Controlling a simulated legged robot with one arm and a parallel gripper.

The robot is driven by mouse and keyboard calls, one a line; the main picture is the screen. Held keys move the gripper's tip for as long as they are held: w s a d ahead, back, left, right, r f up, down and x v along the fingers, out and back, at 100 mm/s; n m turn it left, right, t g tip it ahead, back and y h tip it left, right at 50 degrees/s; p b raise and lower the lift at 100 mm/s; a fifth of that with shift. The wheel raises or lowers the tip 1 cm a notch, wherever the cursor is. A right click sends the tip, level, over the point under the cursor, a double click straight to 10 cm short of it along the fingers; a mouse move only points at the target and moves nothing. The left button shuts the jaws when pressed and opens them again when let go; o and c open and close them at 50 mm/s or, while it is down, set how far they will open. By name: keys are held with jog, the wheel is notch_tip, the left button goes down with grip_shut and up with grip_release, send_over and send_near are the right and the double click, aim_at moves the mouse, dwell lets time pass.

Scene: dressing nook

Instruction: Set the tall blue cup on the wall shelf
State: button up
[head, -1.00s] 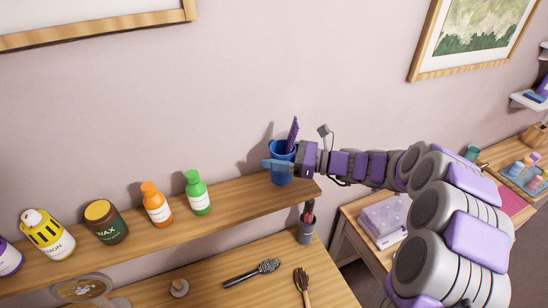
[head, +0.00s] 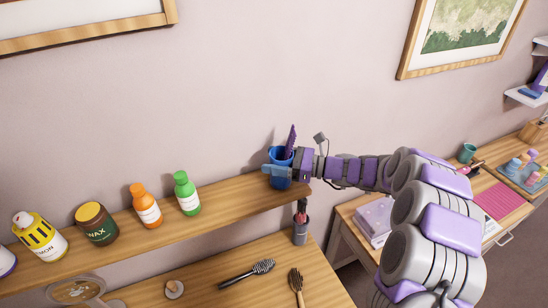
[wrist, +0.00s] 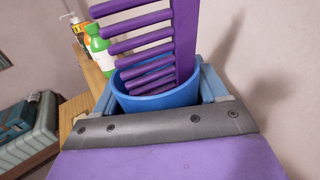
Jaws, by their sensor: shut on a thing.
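The tall blue cup (head: 280,183) is in my gripper (head: 276,170) at the right end of the wooden wall shelf (head: 230,198). A purple comb (head: 291,137) stands in the cup, tilted. In the wrist view the cup (wrist: 158,98) sits upright between my two light-blue fingers, with the comb (wrist: 186,40) rising out of it. My gripper is shut on the cup from the right side. The cup's base is at shelf level, but I cannot tell whether it touches the board.
On the shelf stand a green bottle (head: 187,194), an orange bottle (head: 145,206), a wax jar (head: 97,224) and a yellow bottle (head: 40,236). Shelf between green bottle and cup is clear. Below, a table holds brushes and a dark holder (head: 300,232).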

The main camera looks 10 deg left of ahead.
aim_at(292, 163)
jog(key=o, duration=0.7)
jog(key=shift+a+f, duration=0.2)
jog(key=shift+a, duration=0.25)
jog(key=shift+c, duration=0.2)
jog(key=o, duration=0.4)
jog(key=shift+s+a+f, duration=0.1)
jog(key=shift+a+f, duration=0.1)
jog(key=shift+a, duration=1.05)
jog(key=shift+d+r, duration=0.2)
jog(key=shift+d, duration=0.9)
jog(key=shift+d+r, duration=0.25)
jog(key=shift+r, duration=0.05)
jog(key=d+p, duration=0.1)
jog(key=d, duration=0.9)
jog(key=shift+d, duration=0.1)
jog(key=s+r+n+g+h, duration=0.2)
jog(key=s+n+h, duration=0.35)
jog(key=s, duration=0.65)
jog(key=s+r+n+g+h, duration=0.15)
jog(key=s+n+h, duration=0.35)
jog(key=s, duration=0.7)
jog(key=s+d+f+n+t+h, duration=0.2)
jog(key=s+d+n+h, duration=0.5)
jog(key=s+d, duration=1)
jog(key=shift+s+f+h, duration=0.15)
jog(key=shift+f+h, duration=0.2)
jog(key=shift+f, duration=0.5)
jog(key=shift+d+n, duration=0.1)
jog(key=shift+n, duration=0.15)
